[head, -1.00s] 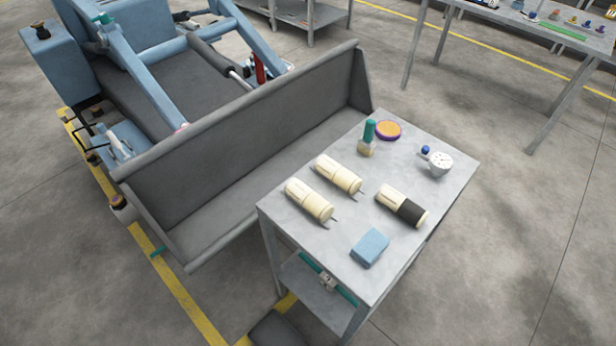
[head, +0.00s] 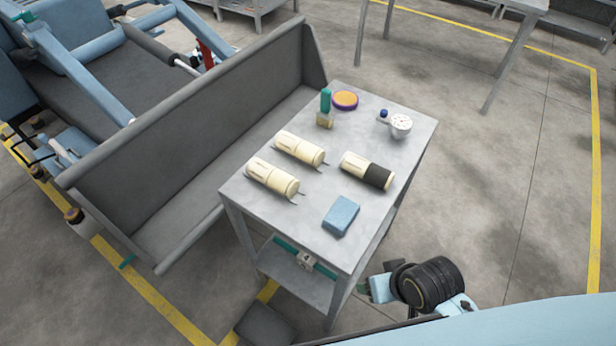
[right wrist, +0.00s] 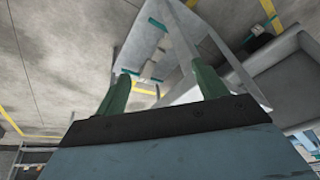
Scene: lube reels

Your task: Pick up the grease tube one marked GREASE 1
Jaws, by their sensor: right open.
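Three cream grease tubes lie on the grey cart top (head: 300,215). One tube (head: 272,178) is at the left edge, one (head: 300,149) lies just behind it, and one (head: 367,171) with a broad black band lies to the right. No marking is legible, so I cannot tell which is GREASE 1. My right gripper (head: 364,286) is low beside the cart's right side, below its top and apart from the tubes. In the right wrist view, its green fingers (right wrist: 160,88) are spread and empty. My left gripper is not in view.
A blue block (head: 341,216) lies near the cart's front corner. A green-topped item (head: 325,108), an orange-purple disc (head: 345,100) and a white gauge-like item (head: 400,126) stand at the back. Floor to the right is clear.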

